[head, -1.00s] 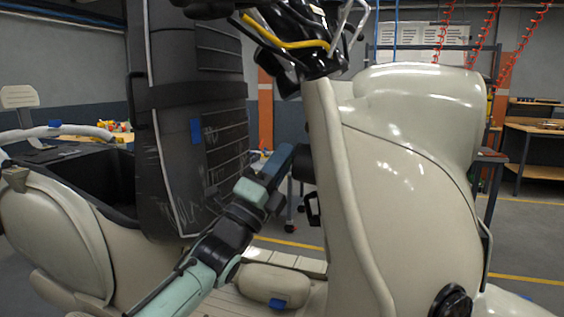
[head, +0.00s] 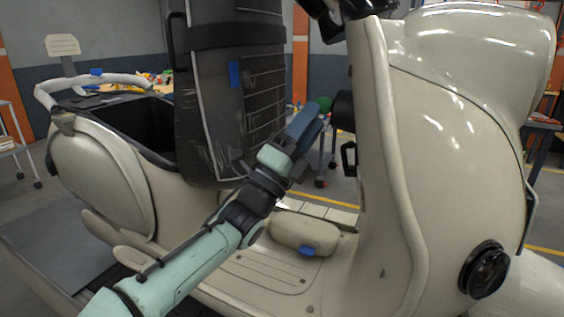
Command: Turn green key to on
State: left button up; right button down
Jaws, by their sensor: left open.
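The green key (head: 323,103) shows as a small green, rounded piece just beyond the tip of my left gripper. It sits beside a black cylindrical part (head: 342,112) on the inner side of the scooter's cream front shield (head: 395,150). My left gripper (head: 312,122) is open, with its blue-grey end pointing up and right toward the key. Its jaws are seen mostly from behind. I cannot tell whether they touch the key or surround it, nor which way the key is turned. My right gripper is not in view.
A black hook-like bracket (head: 349,158) hangs below the cylinder. A tall dark case (head: 220,100) stands left of my gripper. The cream scooter footboard (head: 270,275) lies below, with a rounded cream part (head: 304,235) on it. A gap is open between case and shield.

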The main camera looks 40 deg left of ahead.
pick_arm(q)
jog(key=v, duration=0.9)
jog(key=shift+s, duration=0.2)
jog(key=shift+f, duration=0.15)
jog(key=v, duration=0.6)
dwell(0.3)
